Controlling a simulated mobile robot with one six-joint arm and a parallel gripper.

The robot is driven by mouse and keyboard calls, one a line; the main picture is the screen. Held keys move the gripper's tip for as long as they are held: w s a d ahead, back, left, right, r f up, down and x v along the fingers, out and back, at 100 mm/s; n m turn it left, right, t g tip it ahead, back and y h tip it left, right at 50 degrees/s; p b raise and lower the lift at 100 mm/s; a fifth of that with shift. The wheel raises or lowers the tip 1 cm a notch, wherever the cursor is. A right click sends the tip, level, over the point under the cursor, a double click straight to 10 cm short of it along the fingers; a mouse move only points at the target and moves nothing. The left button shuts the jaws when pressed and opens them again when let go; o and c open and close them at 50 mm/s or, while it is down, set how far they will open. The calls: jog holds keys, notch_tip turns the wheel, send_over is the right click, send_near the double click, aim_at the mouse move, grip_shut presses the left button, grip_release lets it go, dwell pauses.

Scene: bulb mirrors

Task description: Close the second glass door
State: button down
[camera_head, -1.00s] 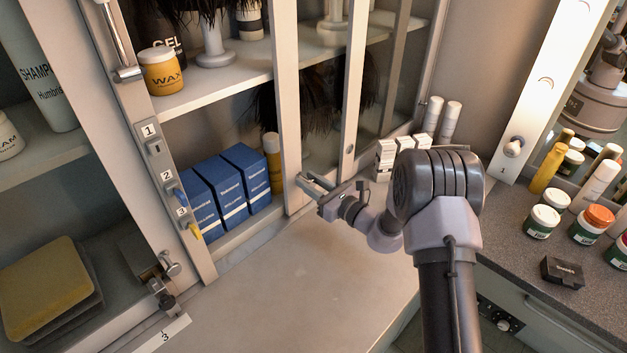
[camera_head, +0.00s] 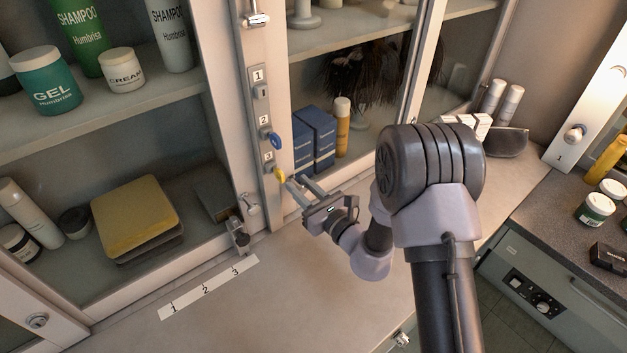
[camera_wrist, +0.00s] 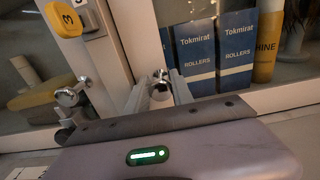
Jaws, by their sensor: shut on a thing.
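The second glass door (camera_head: 360,138) is a glass pane with a pale frame in front of the shelves with blue boxes. Its left frame edge (camera_head: 277,75) stands beside the post with the numbered locks (camera_head: 262,112); I cannot tell whether a thin gap is left. My gripper (camera_head: 292,184) is low at this edge, beside the yellow key of lock 3 (camera_head: 279,174). In the wrist view, its two fingers are shut on a round metal door knob (camera_wrist: 160,88) on the pale frame. The fingers hide part of the knob.
Blue boxes (camera_head: 315,138) and an orange bottle (camera_head: 342,122) stand behind the glass. A blue key (camera_head: 275,140) and a metal knob (camera_head: 249,204) stick out nearby. A numbered strip (camera_head: 208,288) lies on the counter (camera_head: 300,300), which is mostly clear.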

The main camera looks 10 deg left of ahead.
jog(key=c, duration=1.5)
grip_release()
jog(key=v, duration=1.7)
jog(key=shift+s+p, duration=0.2)
jog(key=shift+p, duration=0.2)
jog(key=shift+d, duration=0.15)
